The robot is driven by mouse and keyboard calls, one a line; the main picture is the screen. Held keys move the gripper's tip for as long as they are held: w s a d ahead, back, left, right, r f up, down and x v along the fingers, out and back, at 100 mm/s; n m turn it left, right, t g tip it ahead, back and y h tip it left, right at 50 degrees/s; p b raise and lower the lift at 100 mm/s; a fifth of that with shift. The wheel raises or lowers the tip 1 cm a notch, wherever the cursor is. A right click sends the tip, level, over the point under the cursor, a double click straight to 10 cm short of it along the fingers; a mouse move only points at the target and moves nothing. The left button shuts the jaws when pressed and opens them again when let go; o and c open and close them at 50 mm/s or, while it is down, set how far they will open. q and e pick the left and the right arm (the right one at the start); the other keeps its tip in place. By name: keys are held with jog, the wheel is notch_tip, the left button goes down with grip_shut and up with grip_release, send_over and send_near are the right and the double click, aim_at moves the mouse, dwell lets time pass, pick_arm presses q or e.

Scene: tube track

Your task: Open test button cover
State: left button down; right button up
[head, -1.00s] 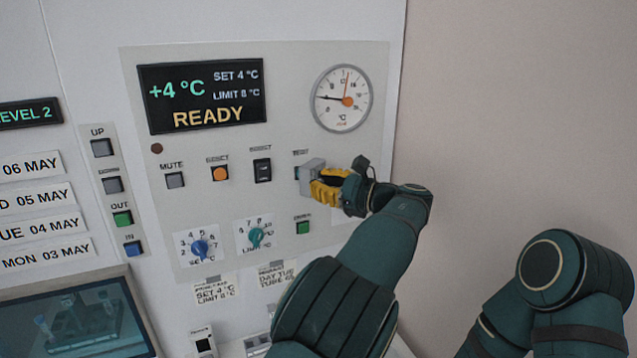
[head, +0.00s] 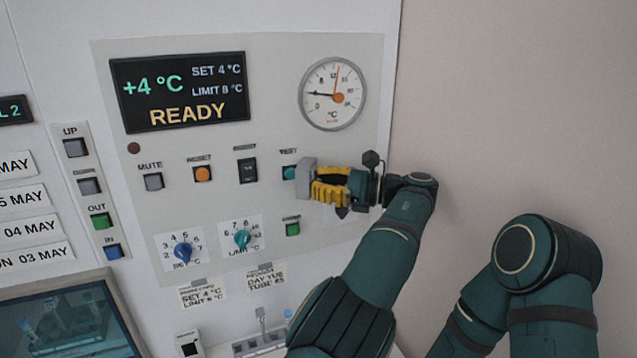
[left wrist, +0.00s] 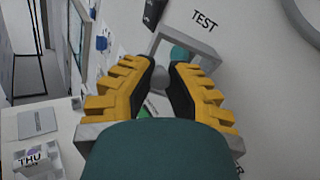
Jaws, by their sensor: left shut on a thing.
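The test button (head: 289,173) is teal and sits under the TEST label on the panel; it also shows in the left wrist view (left wrist: 179,53). Its cover (head: 306,178) is a grey box-like piece standing out from the panel beside the button, leaving the button's left part exposed in the head view. In the left wrist view the cover (left wrist: 205,48) looks like a grey frame around the button, with a round grey knob (left wrist: 160,78). My left gripper (head: 318,182), with yellow fingers, is shut on this knob. How far the cover is swung is hard to tell. My right gripper is out of view.
The grey panel carries a READY display (head: 180,90), a round gauge (head: 332,94), an orange reset button (head: 202,174), a black switch (head: 247,170), a green button (head: 292,229) and two dials, blue (head: 183,250) and teal (head: 242,239). Plain wall (head: 500,120) lies right.

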pick_arm(q)
jog(key=shift+r, duration=0.3)
jog(key=c, duration=0.9)
grip_release()
jog(key=shift+a, duration=0.1)
jog(key=shift+o, duration=0.2)
jog(key=shift+f, duration=0.1)
jog(key=shift+f, duration=0.1)
jog(key=shift+t, duration=0.3)
